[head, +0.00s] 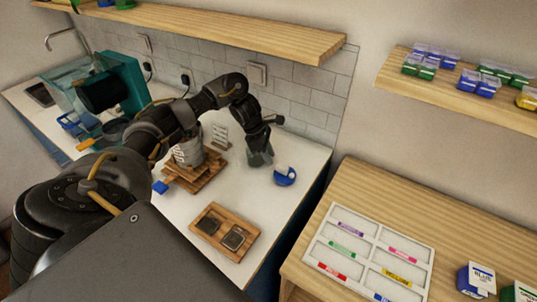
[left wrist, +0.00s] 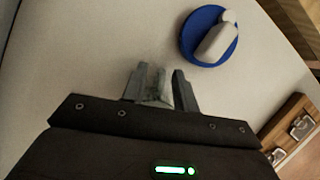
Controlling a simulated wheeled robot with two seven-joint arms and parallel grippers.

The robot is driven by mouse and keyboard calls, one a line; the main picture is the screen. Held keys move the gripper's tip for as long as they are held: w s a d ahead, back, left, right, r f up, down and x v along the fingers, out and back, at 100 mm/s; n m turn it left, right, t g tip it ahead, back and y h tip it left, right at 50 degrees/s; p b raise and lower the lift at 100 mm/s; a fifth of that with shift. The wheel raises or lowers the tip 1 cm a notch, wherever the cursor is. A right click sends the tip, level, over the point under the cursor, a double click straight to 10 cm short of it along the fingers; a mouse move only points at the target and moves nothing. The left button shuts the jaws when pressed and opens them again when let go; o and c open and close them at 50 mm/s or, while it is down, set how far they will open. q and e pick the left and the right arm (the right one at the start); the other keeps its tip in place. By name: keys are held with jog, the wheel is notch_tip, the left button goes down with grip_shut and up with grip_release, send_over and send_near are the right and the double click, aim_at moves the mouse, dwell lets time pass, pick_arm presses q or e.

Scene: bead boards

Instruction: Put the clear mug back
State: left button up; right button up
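The clear mug (head: 260,154) is a see-through grey-green shape below my left gripper (head: 259,137), over the right part of the white counter. In the left wrist view, the left gripper (left wrist: 164,88) has its two grey fingers a small gap apart, with the glassy mug (left wrist: 156,96) between them. They look shut on it, though the clear wall is hard to make out. I cannot tell whether the mug's base touches the counter. My right gripper is not in view.
A blue round piece with a white part (head: 285,177) lies just right of the mug. A wooden tray with two dark squares (head: 213,212) is nearer. A wooden stand (head: 203,175) bears a grey pot (head: 188,152).

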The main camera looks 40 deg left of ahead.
pick_arm(q)
jog(key=shift+r+p, duration=0.25)
jog(key=shift+p, duration=0.05)
jog(key=v, duration=0.7)
jog(key=shift+r, duration=0.15)
jog(key=shift+s+a, duration=0.1)
